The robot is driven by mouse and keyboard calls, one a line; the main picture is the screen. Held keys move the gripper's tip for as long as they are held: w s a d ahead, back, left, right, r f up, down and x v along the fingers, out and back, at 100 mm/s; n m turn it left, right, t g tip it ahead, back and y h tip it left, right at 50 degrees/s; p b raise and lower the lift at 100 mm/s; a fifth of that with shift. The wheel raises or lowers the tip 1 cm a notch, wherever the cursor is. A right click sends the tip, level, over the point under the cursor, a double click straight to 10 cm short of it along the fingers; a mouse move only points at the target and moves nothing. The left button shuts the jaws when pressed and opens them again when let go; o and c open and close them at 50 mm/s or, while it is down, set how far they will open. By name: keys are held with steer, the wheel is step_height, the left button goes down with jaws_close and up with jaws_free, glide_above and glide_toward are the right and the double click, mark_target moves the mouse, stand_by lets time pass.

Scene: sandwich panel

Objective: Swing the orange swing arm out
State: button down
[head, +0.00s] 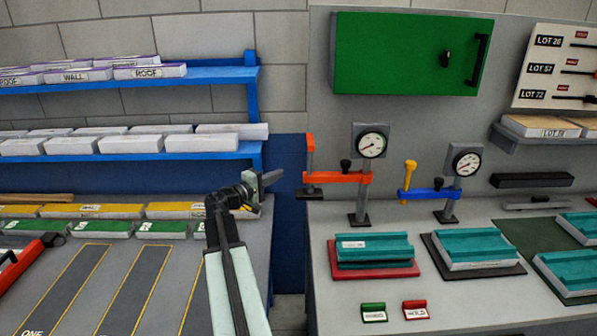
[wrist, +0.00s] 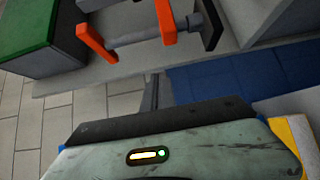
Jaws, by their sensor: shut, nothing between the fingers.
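The orange swing arm (head: 338,178) is mounted on a dark post below a dial gauge and points left, its free end near the bench's left edge. A spindle with an orange handle (head: 310,144) stands at that end, with a dark foot below. In the wrist view the arm's end (wrist: 168,24), the grey spindle and the dark foot show at the top. My gripper (head: 276,178) is shut and empty, just left of the arm's free end with a small gap visible. My gripper's pale housing (wrist: 160,150) fills the bottom of the wrist view.
A blue swing arm (head: 428,194) with a yellow handle stands to the right. A teal-topped panel on a red base (head: 375,268) lies in front of the orange arm's post. A green cabinet (head: 410,55) hangs above. Blue shelves (head: 215,75) with white boxes are at left.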

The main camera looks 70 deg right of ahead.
steer(key=x, duration=1)
steer(key=shift+s+a, duration=1.45)
